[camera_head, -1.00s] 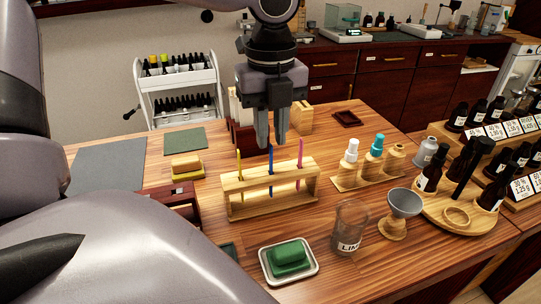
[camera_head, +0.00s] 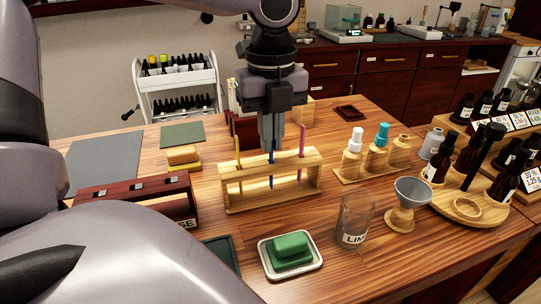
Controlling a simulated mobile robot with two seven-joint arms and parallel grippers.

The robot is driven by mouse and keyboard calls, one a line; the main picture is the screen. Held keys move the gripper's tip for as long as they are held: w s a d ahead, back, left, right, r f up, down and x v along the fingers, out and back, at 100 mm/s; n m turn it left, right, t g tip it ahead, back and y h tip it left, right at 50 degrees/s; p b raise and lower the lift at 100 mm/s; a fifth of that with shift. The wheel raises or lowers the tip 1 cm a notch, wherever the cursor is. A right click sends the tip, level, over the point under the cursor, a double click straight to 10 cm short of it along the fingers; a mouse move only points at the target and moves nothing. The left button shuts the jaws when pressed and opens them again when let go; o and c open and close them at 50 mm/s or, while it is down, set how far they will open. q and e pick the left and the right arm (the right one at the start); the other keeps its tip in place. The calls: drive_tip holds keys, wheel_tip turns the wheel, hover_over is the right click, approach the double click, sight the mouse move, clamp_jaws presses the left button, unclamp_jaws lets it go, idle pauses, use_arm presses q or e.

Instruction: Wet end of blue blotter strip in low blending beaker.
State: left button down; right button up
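A wooden rack (camera_head: 245,203) stands mid-table and holds a yellow strip (camera_head: 238,155), a blue blotter strip (camera_head: 271,172) and a pink strip (camera_head: 301,150) upright. My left gripper (camera_head: 271,145) points down over the rack's middle. Its fingers are close together around the upper part of the blue strip, whose top they hide. The strip's lower part is still in the rack. A clear glass beaker (camera_head: 355,215) with a white, partly readable label stands front right of the rack. My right gripper is not in view.
A green block lies in a white-rimmed tray (camera_head: 263,268) in front of the rack. A grey funnel (camera_head: 412,193) on a wooden stand is right of the beaker. Dropper bottles in a wooden holder (camera_head: 350,177) stand behind it. A dark red box (camera_head: 130,190) is at left.

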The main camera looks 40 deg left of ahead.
use_arm(q)
drive_tip(key=shift+r, duration=0.3)
drive_tip(key=shift+r, duration=0.3)
drive_tip(key=shift+r, duration=0.1)
wheel_tip(320, 180, up, 8)
drive_tip(key=p, duration=0.5)
drive_tip(key=shift+f, duration=0.25)
drive_tip(key=shift+f, duration=0.15)
idle(0.7)
